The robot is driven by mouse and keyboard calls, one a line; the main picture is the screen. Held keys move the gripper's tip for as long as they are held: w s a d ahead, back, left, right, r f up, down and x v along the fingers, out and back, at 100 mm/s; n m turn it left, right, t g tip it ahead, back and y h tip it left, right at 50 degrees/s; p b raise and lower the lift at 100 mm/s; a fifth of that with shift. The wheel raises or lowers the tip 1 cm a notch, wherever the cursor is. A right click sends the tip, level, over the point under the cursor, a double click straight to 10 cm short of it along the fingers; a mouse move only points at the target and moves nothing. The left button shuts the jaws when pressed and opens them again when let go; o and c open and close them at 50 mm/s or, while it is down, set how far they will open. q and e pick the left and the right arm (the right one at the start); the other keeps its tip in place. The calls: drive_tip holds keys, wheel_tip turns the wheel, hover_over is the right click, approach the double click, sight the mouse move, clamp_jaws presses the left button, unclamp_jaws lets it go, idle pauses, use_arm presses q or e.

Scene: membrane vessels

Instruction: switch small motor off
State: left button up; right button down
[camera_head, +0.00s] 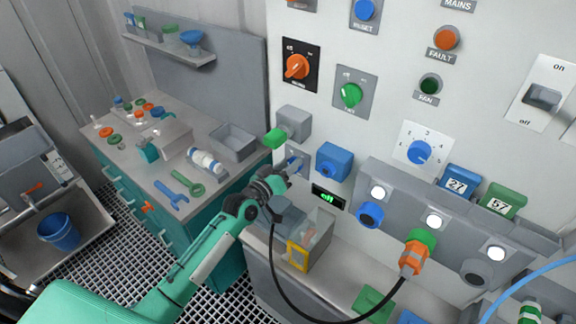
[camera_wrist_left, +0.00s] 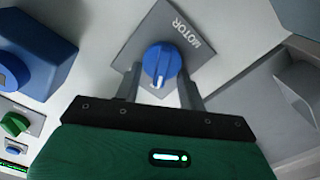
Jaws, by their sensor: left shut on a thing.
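A small blue rotary knob (camera_wrist_left: 160,64) sits on a grey plate (camera_wrist_left: 188,22) lettered MOTOR in the left wrist view. A white mark on the knob points toward the gripper's palm. My left gripper (camera_wrist_left: 161,88) has one finger on each side of the knob and is shut on it. In the head view my left gripper (camera_head: 291,170) reaches the wall panel at the small grey plate (camera_head: 304,158), left of a blue socket box. It hides most of the knob there. My right gripper is not in view.
A blue box (camera_head: 335,161) is close to the right of my gripper, and a grey box (camera_head: 293,122) with a green handle is just above. A black cable (camera_head: 290,292) hangs below, ending in an orange plug (camera_head: 413,258). A green-lit display (camera_head: 327,196) is nearby.

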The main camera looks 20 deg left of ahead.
use_arm(q)
drive_tip(key=shift+f, duration=0.1)
drive_tip(key=o, duration=1)
drive_tip(key=shift+c, duration=0.2)
drive_tip(key=b+v, duration=0.4)
drive_tip(key=v, duration=1)
drive_tip(key=shift+w, duration=0.1)
